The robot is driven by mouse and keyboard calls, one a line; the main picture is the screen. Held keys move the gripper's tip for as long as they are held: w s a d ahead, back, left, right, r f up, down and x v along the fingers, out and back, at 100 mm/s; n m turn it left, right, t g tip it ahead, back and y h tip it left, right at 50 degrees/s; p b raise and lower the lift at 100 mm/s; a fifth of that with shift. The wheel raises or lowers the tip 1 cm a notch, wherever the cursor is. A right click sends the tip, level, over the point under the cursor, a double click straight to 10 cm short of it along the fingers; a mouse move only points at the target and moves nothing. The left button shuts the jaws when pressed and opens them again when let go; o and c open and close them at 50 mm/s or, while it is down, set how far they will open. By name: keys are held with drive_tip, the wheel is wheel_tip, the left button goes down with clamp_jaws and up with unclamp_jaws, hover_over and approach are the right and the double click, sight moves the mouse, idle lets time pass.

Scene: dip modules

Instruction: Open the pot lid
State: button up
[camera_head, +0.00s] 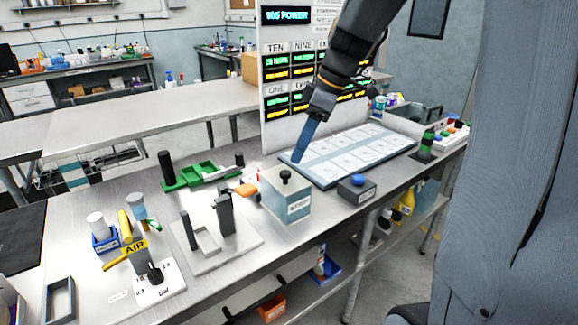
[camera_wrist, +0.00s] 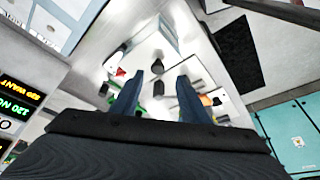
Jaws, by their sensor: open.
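The pot (camera_head: 288,202) is a pale, box-shaped container with a label on its front, standing on the metal bench in the head view.
A grey box with a blue button (camera_head: 357,188) stands right of the pot. A white plate with dark uprights (camera_head: 215,240) is to the left, with green fixtures (camera_head: 200,174) behind it. A blue-edged panel (camera_head: 350,155) and a display board (camera_head: 285,125) are behind.

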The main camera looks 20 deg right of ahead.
sight(286, 172)
drive_tip(key=shift+n, duration=0.3)
drive_tip(key=x, duration=0.2)
drive_tip(key=p+x, duration=0.1)
drive_tip(key=x, duration=0.1)
drive_tip(key=p+x, duration=0.1)
drive_tip(key=x, duration=0.2)
drive_tip(key=shift+w+a, duration=0.15)
drive_tip(key=shift+w, duration=0.15)
clamp_jaws()
